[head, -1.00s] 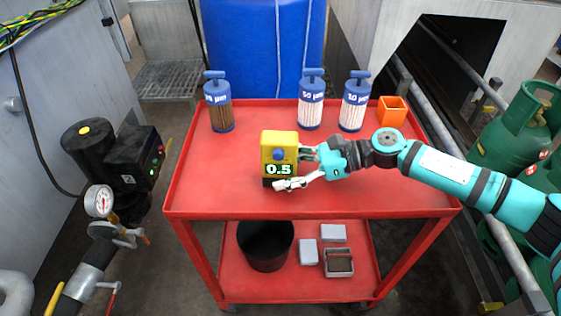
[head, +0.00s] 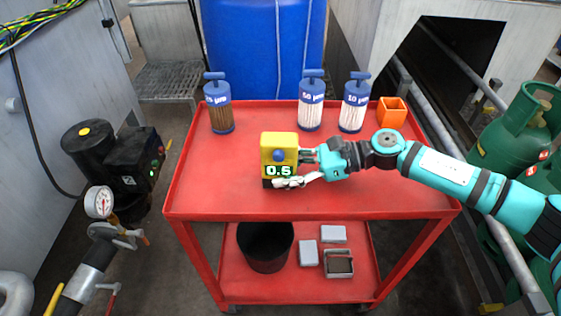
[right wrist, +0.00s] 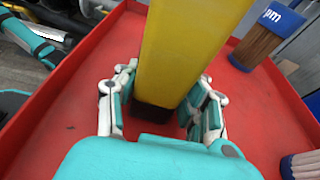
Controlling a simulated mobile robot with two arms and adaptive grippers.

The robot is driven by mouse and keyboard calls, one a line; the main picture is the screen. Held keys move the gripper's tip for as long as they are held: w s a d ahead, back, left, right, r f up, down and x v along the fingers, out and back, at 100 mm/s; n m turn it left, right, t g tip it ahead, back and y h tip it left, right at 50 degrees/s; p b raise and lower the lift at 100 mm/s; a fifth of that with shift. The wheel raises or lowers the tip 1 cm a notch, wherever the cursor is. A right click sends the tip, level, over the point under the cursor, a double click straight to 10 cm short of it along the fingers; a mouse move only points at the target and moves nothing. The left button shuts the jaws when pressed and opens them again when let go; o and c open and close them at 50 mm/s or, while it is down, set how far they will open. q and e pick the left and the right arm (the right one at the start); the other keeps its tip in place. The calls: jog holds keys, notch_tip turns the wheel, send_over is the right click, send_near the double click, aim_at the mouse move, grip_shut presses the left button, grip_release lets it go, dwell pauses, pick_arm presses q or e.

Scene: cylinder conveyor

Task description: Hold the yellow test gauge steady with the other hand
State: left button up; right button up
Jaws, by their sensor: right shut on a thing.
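The yellow test gauge (head: 279,141) stands upright on the red cart top, with a blue knob and a display reading 0.5 on its front and a dark base. My right gripper (head: 295,170) reaches it from the right and is shut on it, low on its body. One pale finger lies across the gauge's lower front; the other is mostly hidden behind it. In the right wrist view the gauge (right wrist: 190,50) rises between the two fingers of my right gripper (right wrist: 165,98). My left gripper does not show in either view.
The red cart top (head: 225,180) is clear left of the gauge. Blue-capped filter cylinders (head: 219,105), (head: 311,102), (head: 355,104) and an orange square holder (head: 392,111) stand along its back. A black bucket (head: 265,246) and grey boxes are on the lower shelf.

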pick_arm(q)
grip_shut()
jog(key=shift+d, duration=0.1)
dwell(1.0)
